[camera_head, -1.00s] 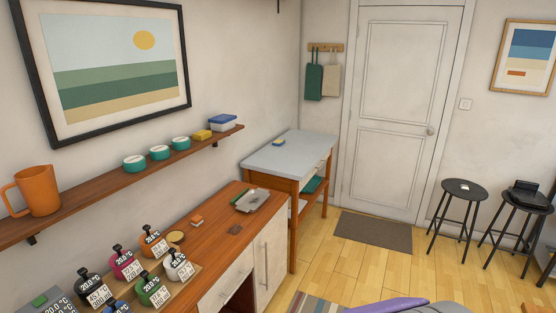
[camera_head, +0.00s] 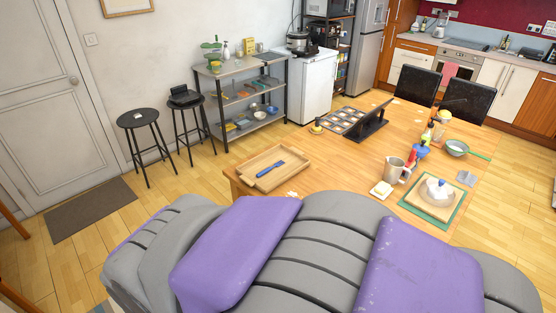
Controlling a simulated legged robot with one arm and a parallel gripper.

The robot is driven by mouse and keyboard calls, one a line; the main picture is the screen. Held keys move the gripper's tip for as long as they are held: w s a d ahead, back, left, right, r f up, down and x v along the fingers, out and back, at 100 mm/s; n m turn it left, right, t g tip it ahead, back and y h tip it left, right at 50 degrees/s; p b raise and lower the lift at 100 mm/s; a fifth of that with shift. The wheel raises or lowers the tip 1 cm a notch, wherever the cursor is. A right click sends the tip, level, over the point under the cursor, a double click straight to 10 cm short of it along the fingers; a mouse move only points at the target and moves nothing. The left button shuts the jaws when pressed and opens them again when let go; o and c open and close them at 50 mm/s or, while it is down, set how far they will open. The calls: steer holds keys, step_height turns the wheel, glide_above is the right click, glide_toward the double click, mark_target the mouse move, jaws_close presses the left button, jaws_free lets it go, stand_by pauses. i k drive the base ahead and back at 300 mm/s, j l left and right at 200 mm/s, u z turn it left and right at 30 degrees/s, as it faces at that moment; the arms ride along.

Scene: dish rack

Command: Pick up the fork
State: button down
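I cannot make out a fork in this view. A wooden tray (camera_head: 292,179) lies on the near left end of the wooden table (camera_head: 330,160), with a blue long-handled utensil (camera_head: 270,172) on it, too small to identify. My gripper is not in view.
The table also bears a compartmented tray (camera_head: 343,119), a black stand (camera_head: 372,124), a mug (camera_head: 393,170), a green-handled pan (camera_head: 456,147) and a board (camera_head: 432,209). Two stools (camera_head: 138,119) and a shelf unit (camera_head: 237,70) stand along the wall. Floor by the door mat (camera_head: 90,209) is clear.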

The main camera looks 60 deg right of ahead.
mark_target(259, 174)
steer(key=z, duration=1.9)
steer(key=i+j+u, duration=0.7)
steer(key=i, duration=0.15)
steer(key=i+j+u, duration=0.35)
steer(key=i, duration=0.55)
steer(key=i+u, duration=0.35)
steer(key=i, duration=0.5)
steer(key=i+l+z, duration=0.1)
steer(key=i+z, duration=0.75)
steer(key=i+j+z, duration=0.1)
steer(key=i+z, duration=0.3)
steer(key=i+j+z, duration=0.25)
steer(key=z, duration=0.15)
steer(key=i+z, duration=0.2)
steer(key=z, duration=0.2)
steer(key=i+l+z, duration=0.1)
steer(key=z, duration=0.3)
steer(key=i+j+z, duration=0.1)
steer(key=i+z, duration=0.3)
steer(key=i+j+z, duration=0.1)
steer(key=z, duration=0.3)
steer(key=i+j+z, duration=0.15)
steer(key=z, duration=0.3)
steer(key=i+j+z, duration=0.2)
steer(key=z, duration=0.25)
steer(key=i+j+z, duration=0.6)
steer(key=j+z, duration=0.25)
steer(key=l, duration=0.1)
